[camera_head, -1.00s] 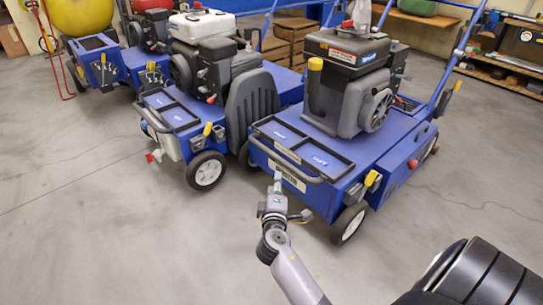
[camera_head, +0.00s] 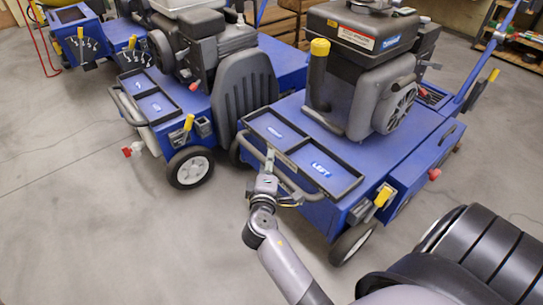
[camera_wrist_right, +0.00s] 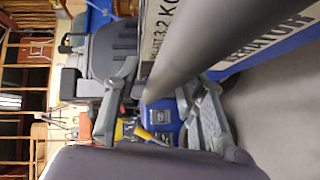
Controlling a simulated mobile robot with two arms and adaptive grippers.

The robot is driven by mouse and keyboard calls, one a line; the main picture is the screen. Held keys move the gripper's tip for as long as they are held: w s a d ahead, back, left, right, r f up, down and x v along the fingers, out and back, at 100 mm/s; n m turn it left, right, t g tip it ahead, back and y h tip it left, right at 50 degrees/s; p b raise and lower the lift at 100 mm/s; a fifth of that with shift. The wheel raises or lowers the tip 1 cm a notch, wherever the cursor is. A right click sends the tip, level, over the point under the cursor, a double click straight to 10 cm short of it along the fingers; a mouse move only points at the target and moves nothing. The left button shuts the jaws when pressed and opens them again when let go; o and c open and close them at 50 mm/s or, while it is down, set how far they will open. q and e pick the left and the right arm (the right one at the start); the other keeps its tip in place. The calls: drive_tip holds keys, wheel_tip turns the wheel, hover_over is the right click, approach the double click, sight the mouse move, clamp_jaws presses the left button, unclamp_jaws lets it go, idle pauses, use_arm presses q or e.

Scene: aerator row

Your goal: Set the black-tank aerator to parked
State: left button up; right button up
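The black-tank aerator (camera_head: 290,170) is the blue machine on the right in the head view, with a black tank (camera_head: 360,30) on a grey engine. A yellow-handled lever (camera_head: 383,196) sits at its near side corner. A yellow-capped post (camera_head: 319,48) stands beside the engine. A grey tube handle (camera_head: 309,193) runs along its front, below trays, one labelled LEFT. My right gripper (camera_head: 269,165) is at this front handle. In the right wrist view its fingers (camera_wrist_right: 160,105) are apart, with the dark bar (camera_wrist_right: 205,45) crossing close by; contact is unclear. My left gripper is not in view.
A similar blue aerator (camera_head: 160,100) stands close on the left, with a grey curved panel (camera_head: 245,90) between the two. Another aerator (camera_head: 85,40) is farther back left. Wooden shelves (camera_head: 515,45) are at the back right. The grey floor in front is clear.

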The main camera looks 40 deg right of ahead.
drive_tip(key=shift+c, duration=0.3)
clamp_jaws()
idle(0.3)
idle(0.4)
